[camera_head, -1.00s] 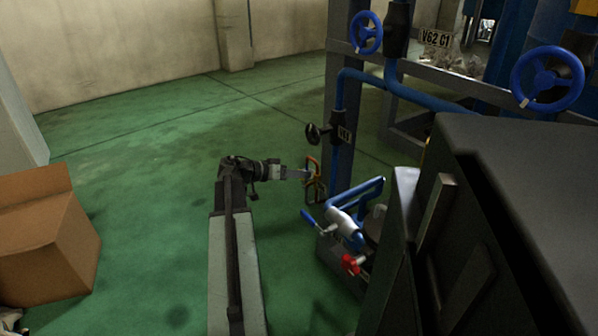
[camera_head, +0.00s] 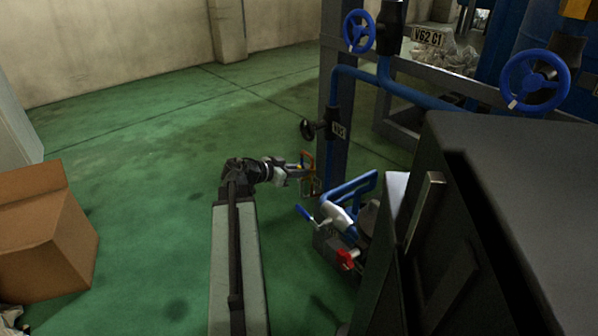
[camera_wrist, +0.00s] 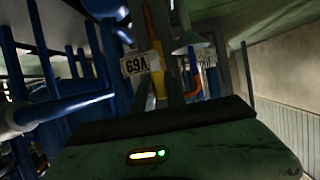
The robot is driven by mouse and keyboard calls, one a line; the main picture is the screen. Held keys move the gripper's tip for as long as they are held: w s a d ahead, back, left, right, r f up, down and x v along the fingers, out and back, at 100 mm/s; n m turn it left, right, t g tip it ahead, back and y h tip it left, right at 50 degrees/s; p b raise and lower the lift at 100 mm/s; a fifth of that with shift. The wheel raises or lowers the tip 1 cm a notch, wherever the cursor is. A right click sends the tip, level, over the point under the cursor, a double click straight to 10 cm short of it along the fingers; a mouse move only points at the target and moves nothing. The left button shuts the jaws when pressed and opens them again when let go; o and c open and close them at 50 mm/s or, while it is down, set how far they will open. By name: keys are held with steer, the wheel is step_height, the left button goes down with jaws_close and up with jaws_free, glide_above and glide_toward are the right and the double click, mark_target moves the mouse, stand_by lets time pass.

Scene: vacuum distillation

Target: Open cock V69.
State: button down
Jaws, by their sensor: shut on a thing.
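The tag of cock V69 (camera_wrist: 139,64) shows upside down in the wrist view, beside a yellow-orange bar (camera_wrist: 158,58). In the head view my gripper (camera_head: 303,168) is at an orange, loop-shaped part (camera_head: 307,160) in front of the blue upright pipe. It is shut on this part, which looks like the cock's handle. The fingers and the exact grip are too small to make out. In the wrist view the dark body of my gripper fills the bottom and hides what lies behind it.
A black handwheel (camera_head: 307,129) sits just above my gripper. A blue-handled valve (camera_head: 304,212) and a red handle (camera_head: 346,258) are below right. A dark cabinet (camera_head: 500,220) fills the right. A cardboard box (camera_head: 40,235) stands left. Green floor between is clear.

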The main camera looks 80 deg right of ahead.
steer(key=shift+s, duration=0.1)
steer(key=c, duration=1.6)
jaws_free()
steer(key=shift+c, duration=0.2)
steer(key=p+v, duration=0.3)
steer(key=v, duration=0.5)
